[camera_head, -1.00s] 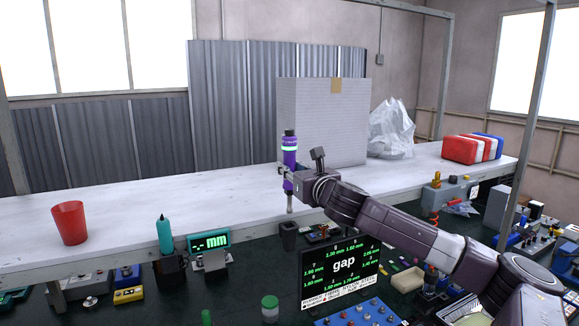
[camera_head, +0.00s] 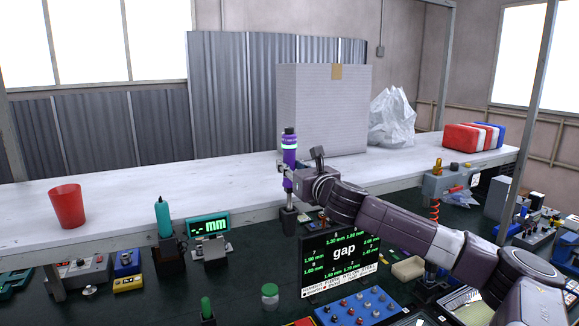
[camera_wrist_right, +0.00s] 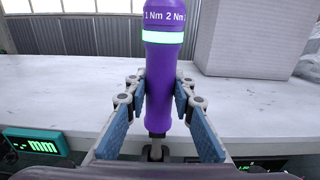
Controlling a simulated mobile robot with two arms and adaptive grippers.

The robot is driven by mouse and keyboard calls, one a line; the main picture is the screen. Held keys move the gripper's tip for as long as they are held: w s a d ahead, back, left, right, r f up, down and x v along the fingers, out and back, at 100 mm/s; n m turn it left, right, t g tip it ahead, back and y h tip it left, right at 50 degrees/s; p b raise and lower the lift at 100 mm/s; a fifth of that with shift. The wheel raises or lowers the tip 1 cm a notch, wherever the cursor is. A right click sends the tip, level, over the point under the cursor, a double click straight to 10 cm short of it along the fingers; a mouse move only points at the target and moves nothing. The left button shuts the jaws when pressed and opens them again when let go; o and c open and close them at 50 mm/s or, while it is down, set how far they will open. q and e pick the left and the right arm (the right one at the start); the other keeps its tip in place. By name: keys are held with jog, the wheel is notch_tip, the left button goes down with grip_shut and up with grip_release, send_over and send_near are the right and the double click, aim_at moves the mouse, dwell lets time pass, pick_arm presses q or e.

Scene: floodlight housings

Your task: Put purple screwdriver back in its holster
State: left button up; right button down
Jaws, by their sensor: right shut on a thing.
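The purple screwdriver (camera_head: 289,143) has a bright pale green band and stands upright in my right gripper (camera_head: 288,173). The gripper's fingers are shut on its handle. In the right wrist view the handle (camera_wrist_right: 161,85) is between the blue finger pads, with "1 Nm 2 Nm" lettering near the top. A small dark holster (camera_head: 289,221) stands on the bench directly below. The metal shaft (camera_head: 289,200) points down at its top; I cannot tell whether the tip is inside the opening. My left gripper is not in view.
A display reading "gap" (camera_head: 341,262) stands to the right of the holster. A teal pen-like tool (camera_head: 163,217) in a holder and an "mm" gauge (camera_head: 209,226) stand left. Behind are a white shelf (camera_head: 130,200), red cup (camera_head: 67,206) and large box (camera_head: 322,110).

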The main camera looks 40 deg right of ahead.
jog(key=shift+r+p, duration=0.15)
jog(key=shift+p, duration=0.6)
dwell(1.2)
jog(key=shift+f+b, duration=2.75)
jog(key=shift+f, duration=1)
jog(key=c, duration=1.6)
grip_release()
jog(key=shift+s, duration=0.1)
jog(key=shift+f, duration=0.1)
jog(key=shift+s+a, duration=0.1)
jog(key=shift+s, duration=0.55)
jog(key=s, duration=0.1)
send_near(290, 192)
jog(key=shift+s+a, duration=0.15)
jog(key=shift+s, duration=0.45)
